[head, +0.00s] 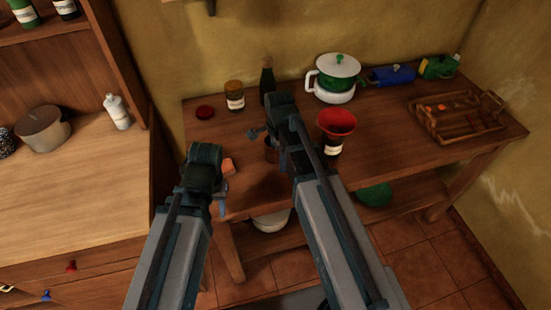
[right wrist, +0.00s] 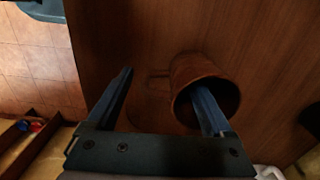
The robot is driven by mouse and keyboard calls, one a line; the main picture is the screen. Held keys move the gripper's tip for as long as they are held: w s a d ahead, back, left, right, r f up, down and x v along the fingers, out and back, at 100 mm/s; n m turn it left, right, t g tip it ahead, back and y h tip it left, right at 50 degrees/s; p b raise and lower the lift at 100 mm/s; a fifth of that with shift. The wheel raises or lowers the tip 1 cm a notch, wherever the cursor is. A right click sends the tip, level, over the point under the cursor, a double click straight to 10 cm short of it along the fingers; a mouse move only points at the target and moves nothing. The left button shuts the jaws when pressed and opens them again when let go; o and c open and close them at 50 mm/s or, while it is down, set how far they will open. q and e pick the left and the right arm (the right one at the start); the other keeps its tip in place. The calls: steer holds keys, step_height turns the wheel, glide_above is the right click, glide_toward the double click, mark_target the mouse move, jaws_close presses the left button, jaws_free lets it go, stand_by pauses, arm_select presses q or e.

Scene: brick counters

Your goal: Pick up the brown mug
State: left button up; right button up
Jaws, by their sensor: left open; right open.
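The brown mug (head: 271,155) stands on the wooden table, partly hidden behind my right gripper in the head view. In the right wrist view the mug (right wrist: 196,68) has its round mouth toward the camera and its handle to the left. My right gripper (head: 269,146) is open at the mug. One finger appears to reach into the mug's mouth, the other is outside beyond the handle, with a gap between. My left gripper (head: 220,196) is open and empty near the table's left front edge, left of the mug.
A jar (head: 234,96), a dark bottle (head: 267,80) and a white pot (head: 336,82) stand behind. A wooden tray (head: 455,131) is at the right.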

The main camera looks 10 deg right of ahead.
steer(key=shift+f, duration=0.2)
jaws_close()
stand_by(0.3)
